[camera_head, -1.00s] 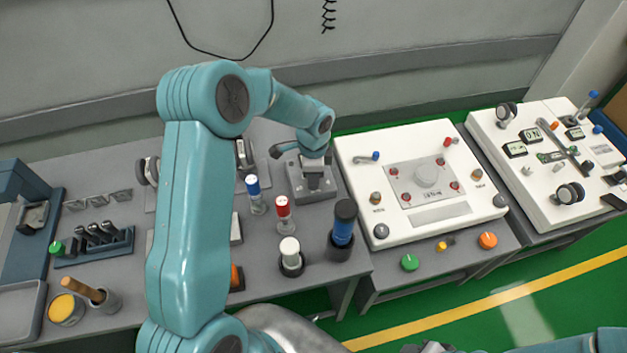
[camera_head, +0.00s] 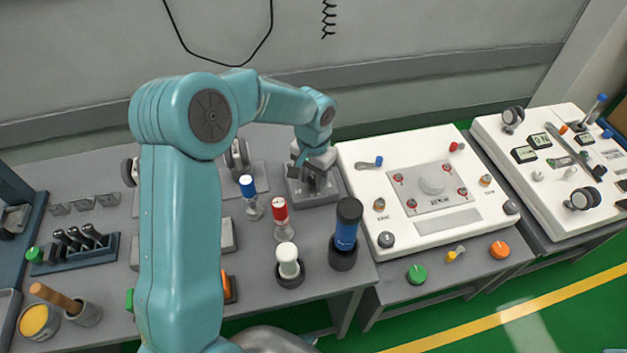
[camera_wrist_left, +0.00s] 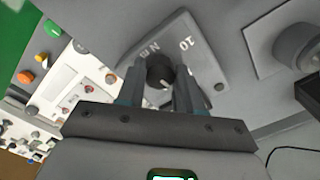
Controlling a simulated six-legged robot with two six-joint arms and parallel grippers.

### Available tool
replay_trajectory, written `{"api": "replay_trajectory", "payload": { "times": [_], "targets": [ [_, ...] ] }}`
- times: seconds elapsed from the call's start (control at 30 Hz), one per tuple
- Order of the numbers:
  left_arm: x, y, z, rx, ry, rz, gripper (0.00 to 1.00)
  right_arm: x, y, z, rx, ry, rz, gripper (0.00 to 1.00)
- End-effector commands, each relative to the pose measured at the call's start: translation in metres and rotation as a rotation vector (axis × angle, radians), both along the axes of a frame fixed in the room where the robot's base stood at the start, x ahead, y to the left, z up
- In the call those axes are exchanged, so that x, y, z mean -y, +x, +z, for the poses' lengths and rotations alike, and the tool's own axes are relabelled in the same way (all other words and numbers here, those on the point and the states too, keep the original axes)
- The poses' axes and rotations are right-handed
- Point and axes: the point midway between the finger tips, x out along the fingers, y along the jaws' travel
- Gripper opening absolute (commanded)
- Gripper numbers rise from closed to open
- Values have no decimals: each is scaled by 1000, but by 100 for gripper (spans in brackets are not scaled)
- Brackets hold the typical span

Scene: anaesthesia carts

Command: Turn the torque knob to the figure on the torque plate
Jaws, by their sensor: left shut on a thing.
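The torque knob (camera_wrist_left: 160,72) is a dark round knob with a pale pointer line, seen in the left wrist view. It stands at the grey torque plate (camera_wrist_left: 200,68), which carries a white "10" and letters that look like "N m". My left gripper (camera_wrist_left: 158,88) has one finger on each side of the knob and is shut on it. In the head view my left gripper (camera_head: 318,178) reaches down over a grey block (camera_head: 328,193) on the bench, and the knob cannot be made out there. My right gripper is in neither view.
A wall is behind.

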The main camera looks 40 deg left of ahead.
Motion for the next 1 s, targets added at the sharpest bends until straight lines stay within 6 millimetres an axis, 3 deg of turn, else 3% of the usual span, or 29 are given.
{"api": "replay_trajectory", "payload": {
  "times": [1.0],
  "targets": [
    [3,-1,-4,-9,2,962,5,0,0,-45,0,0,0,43]
  ]
}}
